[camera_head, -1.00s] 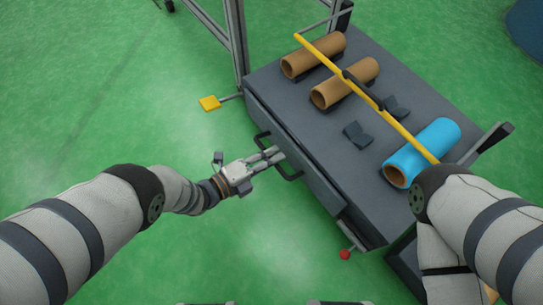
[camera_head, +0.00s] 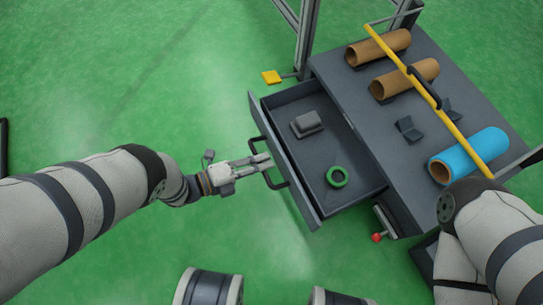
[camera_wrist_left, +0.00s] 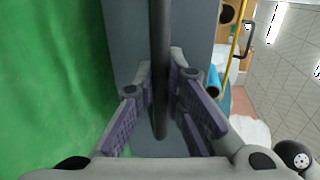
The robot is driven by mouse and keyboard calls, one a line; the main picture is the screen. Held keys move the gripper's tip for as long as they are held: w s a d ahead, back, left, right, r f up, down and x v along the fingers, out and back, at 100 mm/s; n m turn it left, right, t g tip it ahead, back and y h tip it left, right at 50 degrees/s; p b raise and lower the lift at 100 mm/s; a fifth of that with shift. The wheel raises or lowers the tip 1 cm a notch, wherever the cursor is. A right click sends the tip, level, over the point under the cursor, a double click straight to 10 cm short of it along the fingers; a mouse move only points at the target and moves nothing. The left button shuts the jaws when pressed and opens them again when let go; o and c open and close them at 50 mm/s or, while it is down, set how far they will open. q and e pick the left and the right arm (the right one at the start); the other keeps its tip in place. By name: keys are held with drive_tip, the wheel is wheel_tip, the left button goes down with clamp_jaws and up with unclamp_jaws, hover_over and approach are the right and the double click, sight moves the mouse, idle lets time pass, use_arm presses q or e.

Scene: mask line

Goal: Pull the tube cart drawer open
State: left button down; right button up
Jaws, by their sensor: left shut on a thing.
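The tube cart (camera_head: 365,110) is dark grey and stands at the right in the head view. Its drawer (camera_head: 320,160) is pulled out toward the left, showing its inside. A black bar handle (camera_head: 272,181) is on the drawer front. My left gripper (camera_head: 262,162) is shut on the handle. In the left wrist view the dark handle bar (camera_wrist_left: 160,70) runs between the fingers (camera_wrist_left: 160,110). My right gripper is not in view; only the right arm shows over the cart's near end.
In the drawer are a grey block (camera_head: 306,124) and a green ring (camera_head: 337,177). On the cart top lie two brown tubes (camera_head: 380,48) and a blue tube (camera_head: 470,155), under a yellow bar (camera_head: 440,105). Green floor (camera_head: 130,80) is clear at the left.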

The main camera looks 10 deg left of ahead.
use_arm(q)
drive_tip(key=f+v, duration=0.1)
drive_tip(key=v, duration=0.6)
drive_tip(key=shift+f+p, duration=0.25)
drive_tip(key=shift+p, duration=0.1)
drive_tip(key=shift+s+a, duration=0.1)
drive_tip(key=c, duration=1.6)
unclamp_jaws()
drive_tip(key=shift+c, duration=0.2)
drive_tip(key=v, duration=1.2)
